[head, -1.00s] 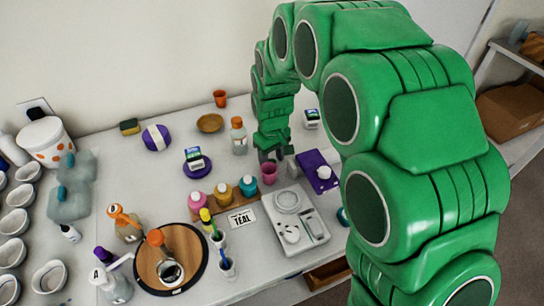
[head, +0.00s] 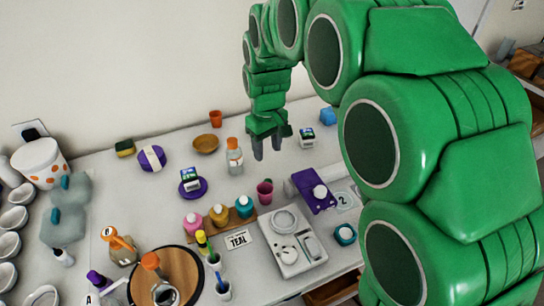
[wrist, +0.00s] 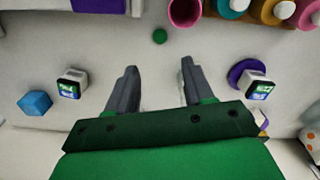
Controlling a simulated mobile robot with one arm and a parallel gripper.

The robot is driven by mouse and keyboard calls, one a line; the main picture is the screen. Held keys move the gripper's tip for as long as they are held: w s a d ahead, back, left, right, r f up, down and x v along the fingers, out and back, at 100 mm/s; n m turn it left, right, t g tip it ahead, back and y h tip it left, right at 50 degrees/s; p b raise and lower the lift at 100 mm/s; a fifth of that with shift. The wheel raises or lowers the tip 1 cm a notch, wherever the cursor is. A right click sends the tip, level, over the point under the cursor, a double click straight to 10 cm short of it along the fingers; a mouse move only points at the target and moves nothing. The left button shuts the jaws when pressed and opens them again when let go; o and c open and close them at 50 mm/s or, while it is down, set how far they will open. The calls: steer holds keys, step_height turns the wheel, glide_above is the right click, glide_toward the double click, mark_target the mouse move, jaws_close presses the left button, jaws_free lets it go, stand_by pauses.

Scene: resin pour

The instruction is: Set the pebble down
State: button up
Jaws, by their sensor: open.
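My gripper (head: 267,155) is open and empty above the table, left of the small white timer and behind the pink cup (head: 265,192). In the wrist view its two fingers (wrist: 156,78) stand wide apart with only bare tabletop between them. A small round green piece (wrist: 159,36), which looks like the pebble, lies on the white table ahead of the fingertips, apart from them. It lies near the pink cup, which also shows in the wrist view (wrist: 185,12).
A clear bottle with an orange cap (head: 234,157) stands left of my gripper.

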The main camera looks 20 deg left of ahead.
steer(key=shift+d+r, duration=0.1)
steer(key=shift+r, duration=0.05)
steer(key=s+d+r+m, duration=0.2)
steer(key=s+d, duration=0.1)
steer(key=d, duration=0.5)
steer(key=s+d+r+m, duration=0.2)
steer(key=s+d, duration=0.1)
steer(key=d, duration=0.6)
steer(key=s+d+r+m, duration=0.2)
steer(key=s+d, duration=0.1)
steer(key=d, duration=0.5)
steer(key=s+d+m+g, duration=0.1)
steer(key=s+d+m, duration=0.2)
steer(key=s+d, duration=0.3)
steer(key=s+d+m, duration=0.2)
steer(key=s+d, duration=0.4)
steer(key=s, duration=0.6)
steer(key=shift+d+f+m+g, duration=0.3)
steer(key=shift+f+m+g, duration=0.1)
steer(key=shift+s+d+f, duration=0.1)
steer(key=shift+s, duration=0.35)
steer(key=shift+c, duration=1.1)
